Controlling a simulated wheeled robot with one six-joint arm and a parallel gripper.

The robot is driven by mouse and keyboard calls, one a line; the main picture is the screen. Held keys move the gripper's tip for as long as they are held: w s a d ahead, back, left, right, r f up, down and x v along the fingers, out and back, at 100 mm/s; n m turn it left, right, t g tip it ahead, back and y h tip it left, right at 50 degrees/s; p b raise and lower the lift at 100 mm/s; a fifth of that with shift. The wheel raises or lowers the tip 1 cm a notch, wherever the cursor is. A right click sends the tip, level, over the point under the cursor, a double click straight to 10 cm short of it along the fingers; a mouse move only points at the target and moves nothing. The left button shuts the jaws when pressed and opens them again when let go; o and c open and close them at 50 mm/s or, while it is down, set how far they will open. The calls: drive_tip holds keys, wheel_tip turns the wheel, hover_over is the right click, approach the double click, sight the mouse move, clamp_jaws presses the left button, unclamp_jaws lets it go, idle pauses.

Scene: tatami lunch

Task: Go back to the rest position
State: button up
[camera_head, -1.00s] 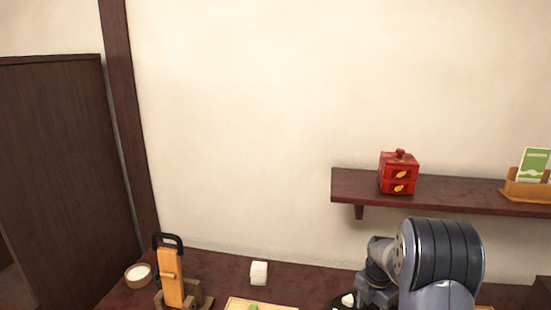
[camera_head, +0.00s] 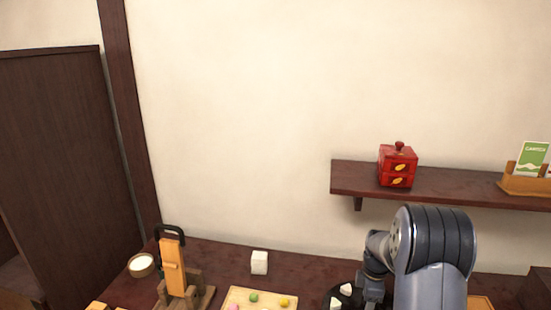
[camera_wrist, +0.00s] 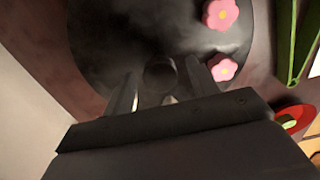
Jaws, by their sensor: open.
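My gripper (camera_wrist: 162,85) is open in the wrist view, with its two fingers apart above a dark round plate (camera_wrist: 100,45). A dark round thing shows between the fingers; I cannot tell what it is. In the head view my arm stands at the lower right and its own links hide the fingers. The dark plate (camera_head: 325,297) shows there just left of my wrist, with small white pieces (camera_head: 346,289) on it.
Pink flower shapes (camera_wrist: 221,14) lie by the plate's edge. A wooden stand (camera_head: 173,275), a small bowl (camera_head: 142,265), a white block (camera_head: 260,262) and a pale tray (camera_head: 240,297) with coloured balls are on the table. A shelf (camera_head: 450,187) holds a red box (camera_head: 397,166).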

drive_tip(key=m+p, duration=0.1)
drive_tip(key=m, duration=0.2)
drive_tip(key=shift+m, duration=0.3)
idle(0.3)
